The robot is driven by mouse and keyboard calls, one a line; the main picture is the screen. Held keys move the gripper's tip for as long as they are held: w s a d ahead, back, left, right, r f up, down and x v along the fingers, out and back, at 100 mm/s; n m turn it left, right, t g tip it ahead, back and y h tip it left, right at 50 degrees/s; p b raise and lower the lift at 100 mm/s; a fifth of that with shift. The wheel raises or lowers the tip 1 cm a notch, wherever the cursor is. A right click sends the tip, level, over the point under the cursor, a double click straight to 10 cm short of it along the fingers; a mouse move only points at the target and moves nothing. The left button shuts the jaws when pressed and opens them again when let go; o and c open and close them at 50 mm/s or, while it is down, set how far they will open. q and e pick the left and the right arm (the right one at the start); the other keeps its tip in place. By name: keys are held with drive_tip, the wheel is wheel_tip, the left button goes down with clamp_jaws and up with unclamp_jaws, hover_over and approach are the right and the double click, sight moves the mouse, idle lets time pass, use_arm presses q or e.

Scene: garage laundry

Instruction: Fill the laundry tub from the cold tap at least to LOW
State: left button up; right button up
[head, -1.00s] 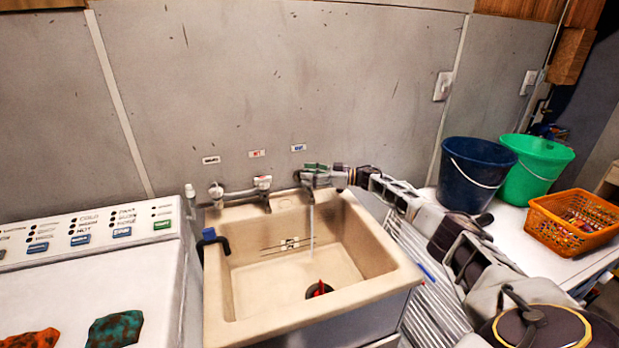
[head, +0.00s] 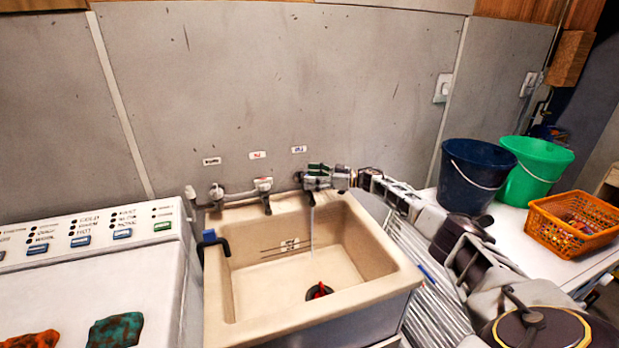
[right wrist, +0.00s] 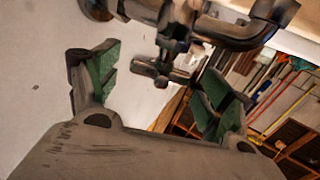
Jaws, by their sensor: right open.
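The beige laundry tub (head: 235,307) has a thin stream of water (head: 312,228) falling into it from the right-hand tap, below the blue label (head: 299,149). A small level mark (head: 290,245) is on its back wall; I cannot read it or make out the water level. A red and black plug (head: 319,291) is at the tub floor; I cannot tell how it is seated. My right gripper (head: 318,173) is at that tap and hides its handle. In the right wrist view, the open green-padded fingers stand either side of the dark tap handle (right wrist: 158,72). My left gripper is not in view.
The hot tap (head: 263,188) is left of my right gripper. A washer (head: 110,270) with cloths is at left. Blue (head: 470,180) and green (head: 535,165) buckets and an orange basket (head: 570,225) stand on the right counter. A ribbed rack (head: 425,290) is beside the tub.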

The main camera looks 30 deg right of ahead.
drive_tip(key=v, duration=1.1)
drive_tip(key=shift+s+d, duration=0.15)
drive_tip(key=shift+d, duration=0.05)
